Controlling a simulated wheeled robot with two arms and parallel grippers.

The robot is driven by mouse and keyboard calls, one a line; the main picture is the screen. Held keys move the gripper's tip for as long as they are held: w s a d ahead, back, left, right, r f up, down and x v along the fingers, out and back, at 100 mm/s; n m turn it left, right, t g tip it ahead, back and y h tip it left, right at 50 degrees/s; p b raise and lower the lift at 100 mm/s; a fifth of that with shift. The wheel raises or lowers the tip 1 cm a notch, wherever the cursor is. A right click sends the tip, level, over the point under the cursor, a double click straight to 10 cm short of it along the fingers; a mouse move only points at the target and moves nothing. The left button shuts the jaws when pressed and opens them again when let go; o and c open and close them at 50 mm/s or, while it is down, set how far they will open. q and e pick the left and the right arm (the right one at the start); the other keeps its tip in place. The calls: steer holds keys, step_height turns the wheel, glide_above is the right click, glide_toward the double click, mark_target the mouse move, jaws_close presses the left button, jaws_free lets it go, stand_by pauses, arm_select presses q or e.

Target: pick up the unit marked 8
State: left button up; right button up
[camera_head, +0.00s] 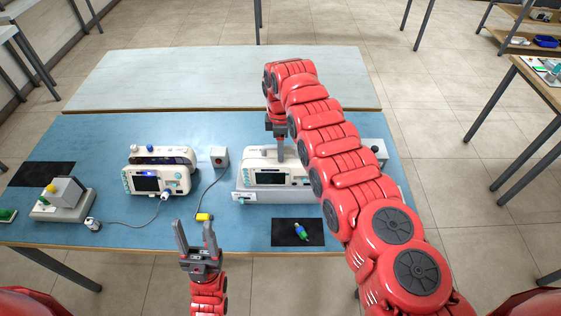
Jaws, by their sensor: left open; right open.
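Two white monitor units are on the blue table (110,130). One unit (172,184) stands at the left with a dark screen and a handle on top. The other unit (300,171) sits in a grey base (241,197) near the middle, partly behind my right arm. No number 8 can be read on either. My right gripper (279,158) points down at the top of the middle unit; whether it touches cannot be told. My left gripper (195,228) is open and empty at the table's front edge, below and between the units.
A grey device with a yellow knob (64,192) stands at the left. A small grey box with a red button (219,157) stands between the units. Cables run on the table, with a yellow connector (204,217). A black mat (284,232) holds a small green-blue part (302,232).

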steer(key=shift+f+b, duration=0.3)
steer(key=shift+b, duration=0.2)
stand_by(0.3)
jaws_close()
stand_by(1.3)
